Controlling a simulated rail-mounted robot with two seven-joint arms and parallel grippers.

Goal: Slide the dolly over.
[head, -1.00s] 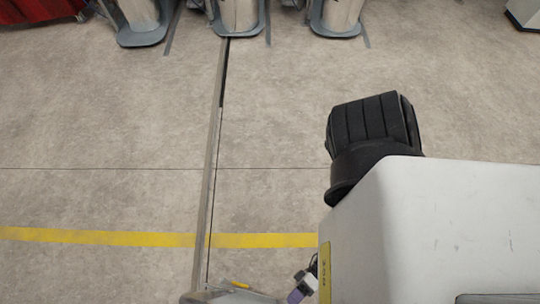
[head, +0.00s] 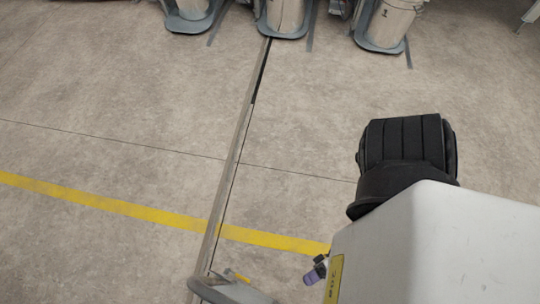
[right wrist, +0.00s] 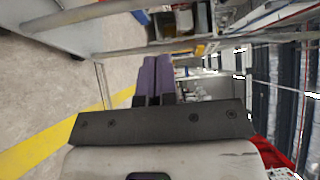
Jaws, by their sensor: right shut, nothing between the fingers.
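Several blue-grey dollies stand in a row at the top edge of the head view, each with a pale drum on it: the left dolly (head: 190,25), the middle dolly (head: 283,32) and the right dolly (head: 382,47). I cannot tell which one the task means. My right gripper (head: 316,272) shows small at the bottom of the head view, far from them. In the right wrist view its purple fingers (right wrist: 154,80) are together, with nothing between them. My left gripper is out of view.
A narrow metal floor track (head: 232,165) runs from the middle dolly to a grey part (head: 240,288) with a yellow piece at the bottom. A yellow line (head: 120,207) crosses the floor. The floor between is clear. Metal frames and shelving fill the right wrist view's upper side.

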